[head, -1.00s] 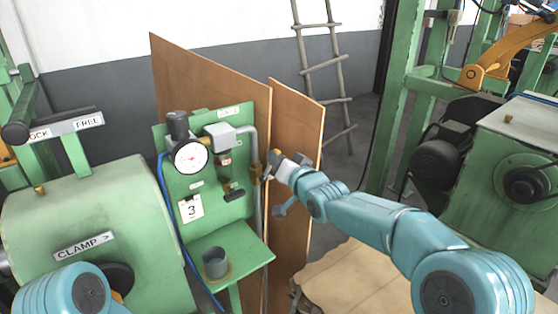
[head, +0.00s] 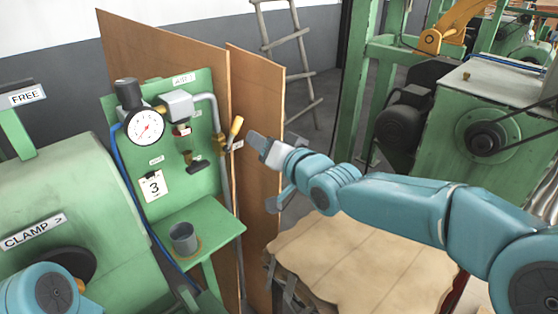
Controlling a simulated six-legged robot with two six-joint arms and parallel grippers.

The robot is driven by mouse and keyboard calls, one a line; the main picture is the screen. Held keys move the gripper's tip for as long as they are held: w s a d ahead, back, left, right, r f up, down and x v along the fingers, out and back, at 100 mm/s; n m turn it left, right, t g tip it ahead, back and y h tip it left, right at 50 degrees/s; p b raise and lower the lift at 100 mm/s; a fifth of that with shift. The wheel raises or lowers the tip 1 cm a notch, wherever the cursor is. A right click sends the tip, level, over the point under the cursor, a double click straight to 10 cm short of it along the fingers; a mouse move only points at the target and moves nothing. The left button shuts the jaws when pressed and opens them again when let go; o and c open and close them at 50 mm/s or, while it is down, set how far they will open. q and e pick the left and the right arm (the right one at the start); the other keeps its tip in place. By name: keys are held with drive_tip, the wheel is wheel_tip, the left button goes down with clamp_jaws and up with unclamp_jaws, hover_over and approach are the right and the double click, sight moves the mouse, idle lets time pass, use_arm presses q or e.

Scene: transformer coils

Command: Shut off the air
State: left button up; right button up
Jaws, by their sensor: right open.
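The green air panel (head: 205,105) stands left of centre, with a round white gauge (head: 146,127) on it. A brass valve (head: 219,144) sits on the grey pipe at the panel's right edge. Its yellow lever (head: 236,128) points up and slightly right. A black handle (head: 200,166) is lower on the panel. My right gripper (head: 258,143) is open and empty just right of the lever, apart from it in the picture. Its fingers are seen nearly edge-on. My left arm shows at the bottom left; its gripper is out of view.
Brown boards (head: 258,110) stand behind the valve. A green shelf (head: 215,222) with a grey cup (head: 183,237) juts out below the panel. A green machine with a CLAMP label (head: 33,232) is at left. A tan-covered stack (head: 350,262) lies below my right arm.

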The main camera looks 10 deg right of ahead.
drive_tip(key=shift+b+v, duration=0.35)
drive_tip(key=shift+v, duration=2.3)
